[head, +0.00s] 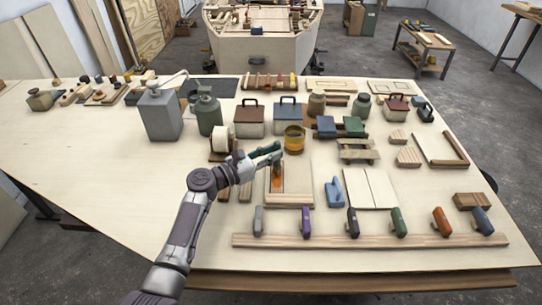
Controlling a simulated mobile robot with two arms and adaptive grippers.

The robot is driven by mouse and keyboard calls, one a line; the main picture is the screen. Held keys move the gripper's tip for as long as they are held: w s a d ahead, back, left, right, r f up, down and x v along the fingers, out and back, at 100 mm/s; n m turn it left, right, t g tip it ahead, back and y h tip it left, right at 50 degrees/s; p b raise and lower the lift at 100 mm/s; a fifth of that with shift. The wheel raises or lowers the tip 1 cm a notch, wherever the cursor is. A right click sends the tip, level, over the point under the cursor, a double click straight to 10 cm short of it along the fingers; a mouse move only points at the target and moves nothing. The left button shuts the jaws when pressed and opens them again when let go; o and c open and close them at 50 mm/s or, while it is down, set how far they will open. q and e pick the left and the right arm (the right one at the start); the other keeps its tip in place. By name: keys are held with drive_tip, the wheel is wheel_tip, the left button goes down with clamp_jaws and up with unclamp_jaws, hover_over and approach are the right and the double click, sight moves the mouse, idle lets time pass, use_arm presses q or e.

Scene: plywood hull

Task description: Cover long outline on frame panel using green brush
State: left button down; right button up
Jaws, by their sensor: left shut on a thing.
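My left gripper (268,155) reaches over the table from the front left and is shut on a dark green handle, which looks like the green brush. The brush's lower end is hard to make out. The gripper is above the upper left part of the frame panel (298,187), a pale wooden board with a raised edge and a dividing line. An orange-brown strip (277,182) shows on the panel's left half, just below the gripper. Whether the brush touches it I cannot tell. My right gripper is not in view.
A long wooden rail (370,241) lies along the front, with several coloured handled tools behind it, one green (398,222).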

use_arm(q)
drive_tip(key=shift+w+f+b, duration=0.15)
drive_tip(key=shift+w+b, duration=0.4)
drive_tip(key=shift+w, duration=0.3)
drive_tip(key=shift+w+b, duration=0.75)
drive_tip(key=shift+w, duration=0.3)
drive_tip(key=shift+s+p, duration=0.8)
drive_tip(key=shift+p, duration=0.1)
drive_tip(key=shift+s+p, duration=1.15)
drive_tip(key=shift+s, duration=0.25)
drive_tip(key=shift+s+p, duration=0.4)
drive_tip(key=shift+p, duration=0.05)
drive_tip(key=shift+s+p, duration=0.35)
drive_tip(key=shift+s, duration=0.2)
